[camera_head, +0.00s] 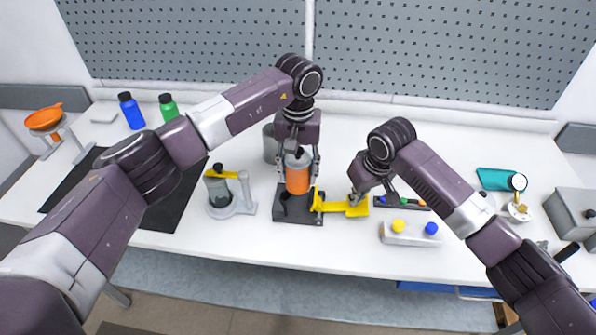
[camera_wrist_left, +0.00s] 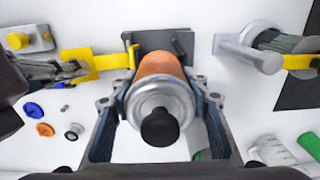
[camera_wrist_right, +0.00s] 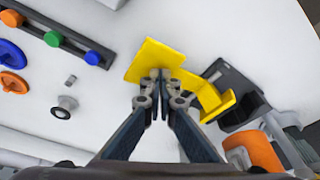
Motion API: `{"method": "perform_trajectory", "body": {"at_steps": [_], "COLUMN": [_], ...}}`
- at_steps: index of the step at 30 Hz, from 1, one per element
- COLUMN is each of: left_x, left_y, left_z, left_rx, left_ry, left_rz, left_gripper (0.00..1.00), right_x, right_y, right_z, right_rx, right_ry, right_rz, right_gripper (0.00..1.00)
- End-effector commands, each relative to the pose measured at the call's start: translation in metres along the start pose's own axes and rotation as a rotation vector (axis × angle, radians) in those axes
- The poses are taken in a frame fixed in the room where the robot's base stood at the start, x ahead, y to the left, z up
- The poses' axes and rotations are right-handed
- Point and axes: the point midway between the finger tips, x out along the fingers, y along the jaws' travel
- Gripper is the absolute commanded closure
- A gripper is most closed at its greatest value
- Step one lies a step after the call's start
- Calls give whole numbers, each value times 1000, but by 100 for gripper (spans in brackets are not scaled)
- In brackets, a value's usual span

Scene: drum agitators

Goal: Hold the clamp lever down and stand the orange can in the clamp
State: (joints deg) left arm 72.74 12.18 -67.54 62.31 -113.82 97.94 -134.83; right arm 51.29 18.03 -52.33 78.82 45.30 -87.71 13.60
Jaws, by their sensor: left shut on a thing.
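The orange can (camera_head: 297,180), with a grey top and a black knob, is upright in my left gripper (camera_head: 299,168). The left wrist view shows the gripper's fingers on both sides of the can (camera_wrist_left: 160,66). The can is over the dark clamp base (camera_head: 298,216); whether its bottom touches the base is hidden. The yellow clamp lever (camera_head: 345,208) extends right from the base, its yellow jaw beside the can. My right gripper (camera_head: 357,198) has its fingertips together on the lever's flat yellow plate (camera_wrist_right: 154,58), touching it from above as far as I can see.
A grey stand with a yellow-topped vessel (camera_head: 220,190) is left of the clamp. A grey cylinder (camera_head: 270,143) stands behind it. A block with yellow and blue knobs (camera_head: 411,233) and a dark rail with colored buttons (camera_head: 402,202) are at right. Blue and green bottles (camera_head: 131,111) stand back left.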

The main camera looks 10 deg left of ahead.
Motion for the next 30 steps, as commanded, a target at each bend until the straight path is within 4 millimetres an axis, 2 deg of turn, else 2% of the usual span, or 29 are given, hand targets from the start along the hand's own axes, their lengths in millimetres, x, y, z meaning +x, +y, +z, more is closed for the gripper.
{"method": "perform_trajectory", "body": {"at_steps": [8, 30], "left_x": [0, 19], "left_y": [0, 0], "left_z": [0, 0], "left_rx": [0, 0], "left_ry": [1, 1], "left_rz": [0, 1], "left_gripper": [87, 87], "right_x": [12, 12], "right_y": [-1, -1], "right_z": [4, 4], "right_rx": [0, -1], "right_ry": [-4, -3], "right_rz": [-2, -2], "right_gripper": [100, 100]}}
